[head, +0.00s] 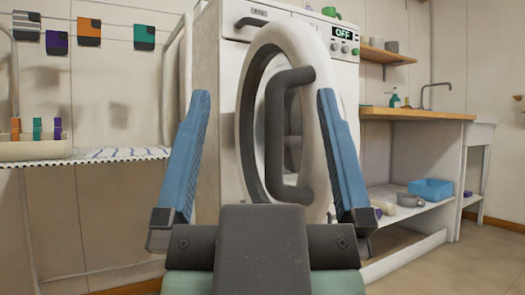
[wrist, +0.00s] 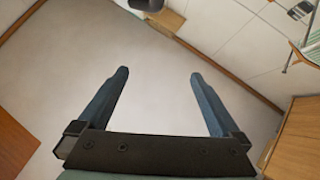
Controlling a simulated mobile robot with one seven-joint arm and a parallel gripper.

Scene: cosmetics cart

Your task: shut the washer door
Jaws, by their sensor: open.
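The white washer (head: 217,100) stands ahead in the head view, with a panel reading OFF at its top right. Its round door (head: 312,62) is swung open toward me, with a white rim and a dark inner ring. A dark grey handle (head: 276,135) stands out on the door. My gripper (head: 262,95) is open, its two blue fingers spread on either side of the door and handle in the picture. I cannot tell how far the fingers are from the door. In the wrist view my gripper (wrist: 157,75) is open and empty over bare floor.
At left is a drying rack (head: 90,156) with a tray of coloured bottles; cloths hang on lines above. At right are a wooden counter (head: 415,113) with a tap, and a lower shelf with a blue bin (head: 431,188). The floor (wrist: 150,60) between the fingers is clear.

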